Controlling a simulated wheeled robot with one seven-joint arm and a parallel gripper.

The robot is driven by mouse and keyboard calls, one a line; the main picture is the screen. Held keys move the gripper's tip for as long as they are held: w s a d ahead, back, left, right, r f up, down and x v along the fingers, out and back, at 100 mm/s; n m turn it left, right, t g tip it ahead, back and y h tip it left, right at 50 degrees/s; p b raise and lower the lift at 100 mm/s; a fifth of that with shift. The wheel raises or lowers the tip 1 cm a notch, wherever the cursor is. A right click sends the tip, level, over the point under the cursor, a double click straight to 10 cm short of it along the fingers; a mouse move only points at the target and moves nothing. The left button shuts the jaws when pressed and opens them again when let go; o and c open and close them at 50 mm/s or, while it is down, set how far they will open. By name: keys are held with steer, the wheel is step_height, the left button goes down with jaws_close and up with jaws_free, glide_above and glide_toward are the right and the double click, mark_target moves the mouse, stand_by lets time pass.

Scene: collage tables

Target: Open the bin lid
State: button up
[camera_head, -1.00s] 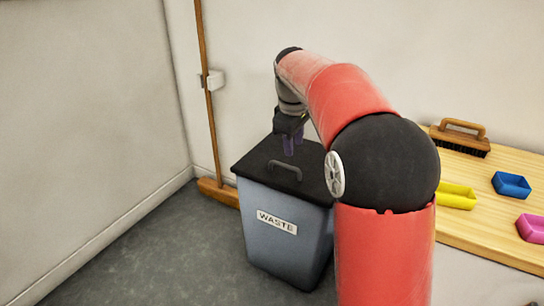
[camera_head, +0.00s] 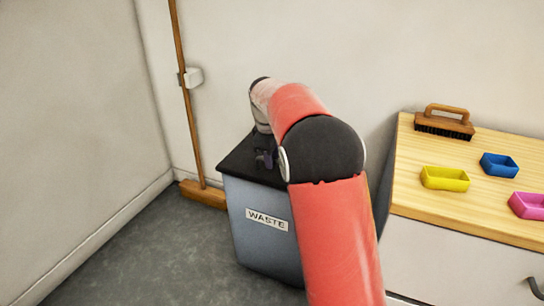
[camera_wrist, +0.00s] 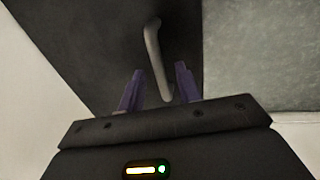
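The grey-blue waste bin (camera_head: 262,236) stands on the floor with its dark lid (camera_head: 240,160) closed. My gripper (camera_head: 264,158) is low over the lid, partly hidden behind my arm in the head view. In the wrist view, the lid (camera_wrist: 90,45) fills the upper left and its grey handle (camera_wrist: 157,60) runs down between the two purple fingers of my gripper (camera_wrist: 160,88). The fingers are apart, one on each side of the handle, with gaps showing. I cannot tell whether the fingertips are level with the handle.
A wooden-topped cabinet (camera_head: 410,205) stands to the right with a brush (camera_head: 444,123) and yellow (camera_head: 445,178), blue (camera_head: 499,165) and pink (camera_head: 527,205) trays. A broom (camera_head: 188,105) leans against the wall behind the bin. Floor (camera_head: 150,255) to the left is clear.

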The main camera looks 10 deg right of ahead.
jaws_close()
steer(key=shift+r, duration=0.1)
